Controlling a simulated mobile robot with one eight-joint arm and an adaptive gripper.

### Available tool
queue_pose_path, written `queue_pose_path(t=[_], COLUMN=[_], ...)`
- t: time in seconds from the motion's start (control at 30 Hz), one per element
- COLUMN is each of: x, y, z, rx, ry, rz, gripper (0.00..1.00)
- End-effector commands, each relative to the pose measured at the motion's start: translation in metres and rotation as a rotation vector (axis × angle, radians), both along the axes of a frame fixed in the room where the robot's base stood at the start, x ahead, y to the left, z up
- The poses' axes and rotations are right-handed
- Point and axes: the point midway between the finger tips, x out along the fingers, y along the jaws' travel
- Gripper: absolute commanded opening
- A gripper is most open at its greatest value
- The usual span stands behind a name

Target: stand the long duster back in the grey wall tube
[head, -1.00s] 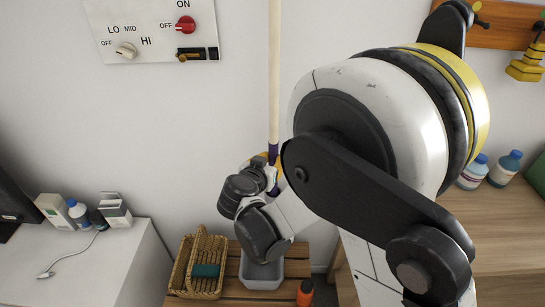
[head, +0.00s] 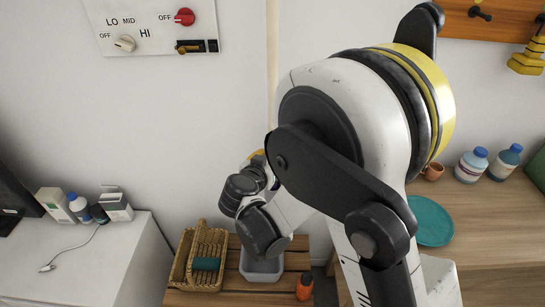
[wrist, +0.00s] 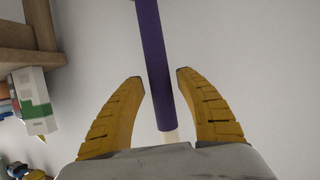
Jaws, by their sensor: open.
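The long duster (head: 273,60) shows in the head view as a thin cream pole standing upright near the wall. Its lower part is hidden behind my arm. In the wrist view its purple section (wrist: 153,50) runs between my two yellow fingers, with a short pale piece below. My gripper (wrist: 158,76) is open around the pole, with a gap on both sides at the fingertips. In the head view the gripper is mostly hidden by my arm. I cannot make out the grey wall tube in either view.
A wicker basket (head: 177,273), a grey tub (head: 262,276) and an orange bottle (head: 304,287) stand on a slatted wooden bench. A white cabinet (head: 95,260) is at left. At right, a wooden counter (head: 490,225) holds a teal plate (head: 430,222) and bottles. A control panel (head: 150,42) hangs above.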

Motion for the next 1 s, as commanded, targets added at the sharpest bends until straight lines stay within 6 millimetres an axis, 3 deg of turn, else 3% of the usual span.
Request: queue_pose_path(t=[0.17, 0.63, 0.87, 1.0], x=[-0.010, -0.093, -0.106, -0.105], y=[0.004, 0.032, 0.035, 0.016], z=[0.004, 0.040, 0.045, 0.050], rx=[0.000, 0.000, -0.001, -0.014], ry=[0.000, 0.000, 0.001, 0.052], rz=[0.002, 0.002, 0.000, -0.008], gripper=[0.42, 0.42, 0.42, 0.42])
